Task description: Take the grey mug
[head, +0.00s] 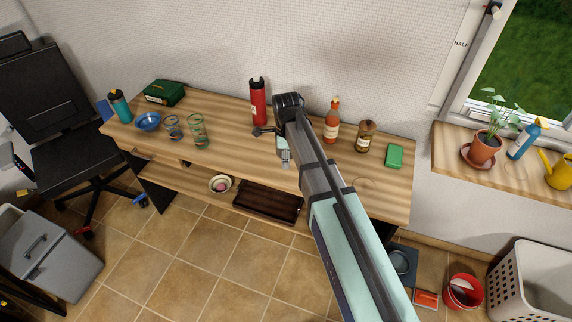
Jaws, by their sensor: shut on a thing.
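My arm reaches from the lower right up over the wooden desk (235,127), and its wrist bends down near the middle of the desk top. My gripper (285,158) is small and partly hidden by my own arm, close to the desk's front edge. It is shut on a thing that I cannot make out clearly. I cannot pick out a grey mug for certain anywhere in view.
A red bottle (258,104) stands behind my wrist; a sauce bottle (332,122), brown jar (365,137) and green box (394,156) stand right. Glasses (198,132), a blue bowl (148,121) and teal bottle (120,106) stand left. A dark tray (267,203) is below.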

